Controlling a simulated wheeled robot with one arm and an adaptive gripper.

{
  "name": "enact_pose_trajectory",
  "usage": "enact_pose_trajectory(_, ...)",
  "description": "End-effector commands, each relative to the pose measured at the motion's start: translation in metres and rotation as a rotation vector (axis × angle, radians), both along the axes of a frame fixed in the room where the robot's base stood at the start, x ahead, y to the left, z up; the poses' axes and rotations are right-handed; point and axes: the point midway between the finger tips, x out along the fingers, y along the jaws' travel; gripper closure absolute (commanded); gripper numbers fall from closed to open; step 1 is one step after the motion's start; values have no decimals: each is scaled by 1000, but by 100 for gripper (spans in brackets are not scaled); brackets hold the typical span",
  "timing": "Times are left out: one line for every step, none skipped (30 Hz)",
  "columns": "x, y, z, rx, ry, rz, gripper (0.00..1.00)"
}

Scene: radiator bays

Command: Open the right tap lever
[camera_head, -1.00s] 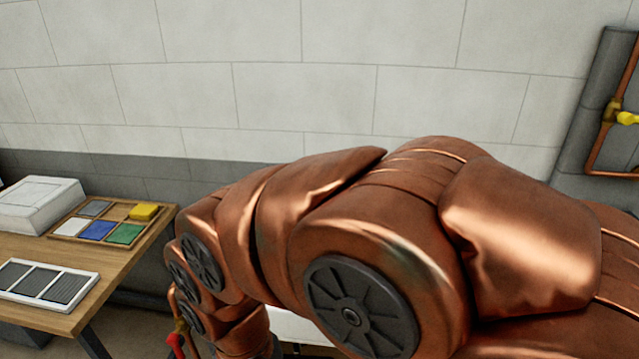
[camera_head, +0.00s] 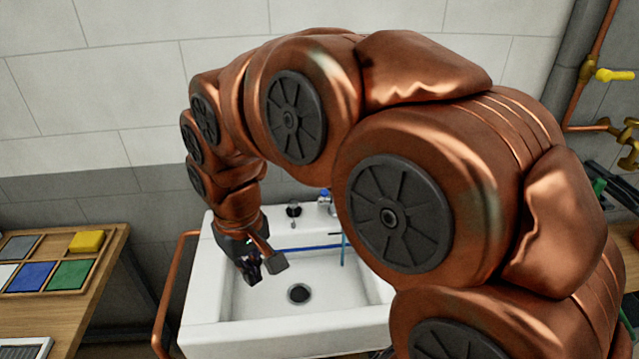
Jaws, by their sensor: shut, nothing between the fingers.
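A white sink (camera_head: 205,300) stands against the wall, with a dark round drain (camera_head: 299,293) in its basin. A small dark tap fitting (camera_head: 293,209) stands on its back ledge. A second fitting with a blue top (camera_head: 324,196) stands to its right, partly hidden by my arm. I cannot tell which way either lever is turned. My gripper (camera_head: 264,268) points down over the left part of the basin, below and left of both fittings. It is shut and empty.
My copper arm hides the sink's right side. A thin blue strip (camera_head: 308,247) lies across the basin's back. A wooden table (camera_head: 90,285) with coloured tiles is at left. Copper pipes with a yellow lever (camera_head: 614,75) run up the wall at right.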

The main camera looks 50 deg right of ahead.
Motion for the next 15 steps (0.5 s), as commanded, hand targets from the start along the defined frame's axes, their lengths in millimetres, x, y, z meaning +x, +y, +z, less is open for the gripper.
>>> enact_pose_trajectory(22,-17,1,-4,-28,-27,100)
enact_pose_trajectory(35,-27,4,-9,-47,-41,100)
enact_pose_trajectory(51,-41,7,-16,-69,-59,100)
enact_pose_trajectory(62,-52,9,-21,-87,-75,100)
enact_pose_trajectory(73,-65,12,-28,-106,-91,100)
enact_pose_trajectory(87,-81,14,-36,-128,-112,100)
enact_pose_trajectory(97,-94,16,-43,-144,-128,100)
enact_pose_trajectory(106,-108,19,-51,-164,-147,100)
enact_pose_trajectory(118,-127,20,-62,-183,-170,100)
enact_pose_trajectory(126,-143,22,-71,-198,-190,100)
enact_pose_trajectory(133,-158,24,-80,-217,-210,100)
enact_pose_trajectory(141,-179,25,-93,-234,-236,100)
enact_pose_trajectory(147,-195,26,-101,-247,-256,100)
enact_pose_trajectory(151,-211,28,-113,-261,-277,100)
enact_pose_trajectory(156,-231,29,-126,-276,-302,100)
